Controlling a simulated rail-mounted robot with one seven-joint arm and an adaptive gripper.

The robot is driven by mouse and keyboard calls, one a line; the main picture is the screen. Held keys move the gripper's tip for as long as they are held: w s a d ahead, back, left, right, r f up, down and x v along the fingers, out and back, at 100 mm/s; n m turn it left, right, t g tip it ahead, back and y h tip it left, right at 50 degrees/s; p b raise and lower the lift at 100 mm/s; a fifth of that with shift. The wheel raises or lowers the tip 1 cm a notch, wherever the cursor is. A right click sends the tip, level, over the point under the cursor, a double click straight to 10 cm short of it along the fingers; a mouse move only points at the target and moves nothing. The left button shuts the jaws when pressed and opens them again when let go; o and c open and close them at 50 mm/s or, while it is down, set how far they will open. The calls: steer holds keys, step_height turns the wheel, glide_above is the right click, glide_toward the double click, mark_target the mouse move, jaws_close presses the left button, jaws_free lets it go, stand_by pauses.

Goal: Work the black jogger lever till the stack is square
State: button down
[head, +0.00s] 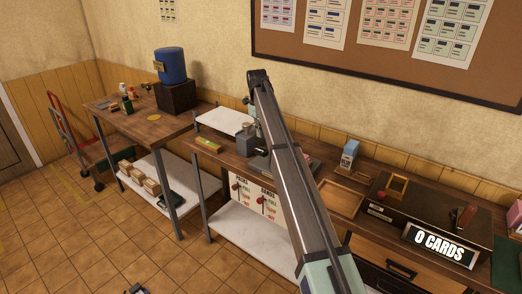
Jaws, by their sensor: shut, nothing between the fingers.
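I cannot make out the black jogger lever or the card stack for certain in this view. A grey device (245,139) stands on the middle bench, partly covered by my arm. A flat grey plate (310,165) shows just right of my arm. A dark box (425,215) with a "0 CARDS" sign (440,246) stands on the right bench. My arm rises across the middle of the picture, and my gripper is not visible.
A wooden tray (341,198) and a blue-and-white carton (349,155) are near the box. A green-and-yellow item (208,145) lies on the middle bench. The left table (140,121) holds a blue drum (171,65). A red hand truck (70,140) stands far left. The tiled floor in front is mostly clear.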

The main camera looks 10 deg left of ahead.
mark_target(261, 147)
steer(key=f+b, duration=0.1)
steer(key=f, duration=0.3)
steer(key=shift+s+d+f+b, duration=0.15)
steer(key=shift+s+b, duration=0.05)
steer(key=shift+b, duration=0.15)
steer(key=shift+f, duration=0.1)
steer(key=shift+f, duration=0.1)
steer(key=shift+f+b, duration=0.4)
steer(key=shift+f, duration=1.7)
